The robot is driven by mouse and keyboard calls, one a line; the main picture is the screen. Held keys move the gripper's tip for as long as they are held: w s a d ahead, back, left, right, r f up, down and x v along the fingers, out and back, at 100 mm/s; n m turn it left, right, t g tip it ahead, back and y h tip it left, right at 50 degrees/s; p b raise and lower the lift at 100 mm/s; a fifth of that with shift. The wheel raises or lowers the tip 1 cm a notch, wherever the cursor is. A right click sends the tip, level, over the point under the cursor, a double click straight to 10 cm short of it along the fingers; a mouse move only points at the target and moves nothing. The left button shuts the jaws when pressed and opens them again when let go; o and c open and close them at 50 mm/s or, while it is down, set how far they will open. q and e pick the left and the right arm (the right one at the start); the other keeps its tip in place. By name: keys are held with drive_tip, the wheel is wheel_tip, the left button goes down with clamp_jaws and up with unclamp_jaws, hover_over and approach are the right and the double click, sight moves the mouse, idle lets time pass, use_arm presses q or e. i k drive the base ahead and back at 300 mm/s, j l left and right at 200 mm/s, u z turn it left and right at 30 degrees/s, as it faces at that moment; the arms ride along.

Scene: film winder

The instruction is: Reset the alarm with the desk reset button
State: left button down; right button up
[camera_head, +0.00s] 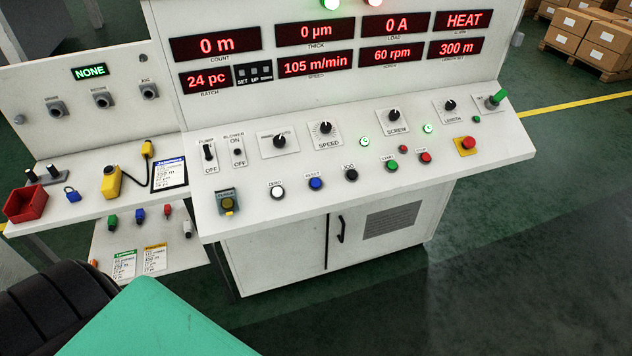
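The blue push button (316,183) labelled RESET is on the sloped desk of the white console (380,165). It stands between the white ZERO button (278,192) and a black JOG button (351,174). Nothing covers it. A red display (464,20) at the upper right of the panel reads HEAT. A green lamp (332,3) and a red lamp (374,2) glow at the top edge. Neither of my grippers is in view.
A yellow emergency-type button (466,146) with a red top, knobs and switches share the desk.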

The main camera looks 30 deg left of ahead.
sight(315, 183)
drive_tip(key=u, duration=0.35)
drive_tip(key=i+l+u, duration=0.55)
drive_tip(key=l, duration=0.15)
drive_tip(key=l+u, duration=0.25)
drive_tip(key=l, duration=0.15)
drive_tip(key=i+l, duration=0.15)
drive_tip(key=l, duration=0.2)
drive_tip(key=i+l, duration=0.15)
drive_tip(key=l, duration=0.25)
